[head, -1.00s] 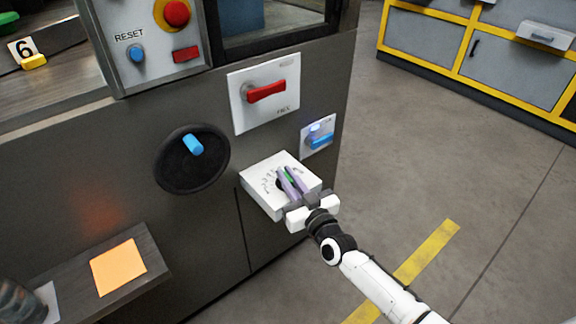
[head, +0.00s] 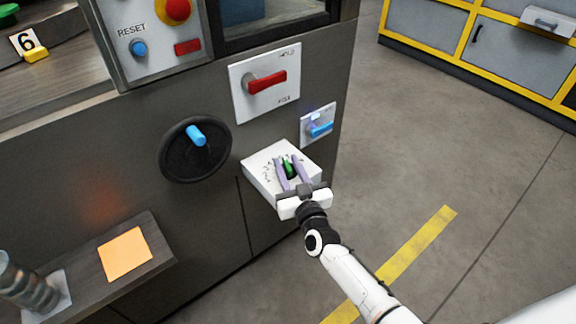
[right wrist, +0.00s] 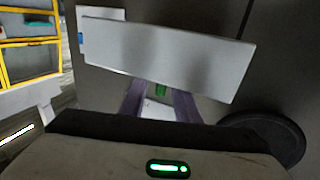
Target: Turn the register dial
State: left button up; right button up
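The register dial sits on a white box (head: 257,177) with a printed scale, on the front of the dark machine. Its green knob (head: 289,168) shows between the two purple fingers of my right gripper (head: 292,166) in the head view. In the right wrist view the green knob (right wrist: 161,90) also lies between the fingers, with a gap on each side. The right gripper is open around the knob and seems not to grip it. The fingers cover part of the dial, so its exact setting is hard to read. My left gripper is not in view.
Above the box are a red handle (head: 266,83) on a white plate and a blue switch (head: 320,129). A black handwheel (head: 180,163) with a blue grip is to the left. A shelf with an orange pad (head: 125,254) juts out lower left. The floor at right is clear.

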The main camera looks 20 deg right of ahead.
jog(key=shift+s, duration=0.1)
jog(key=s+p, duration=0.2)
jog(key=s, duration=0.8)
jog(key=shift+s, duration=0.1)
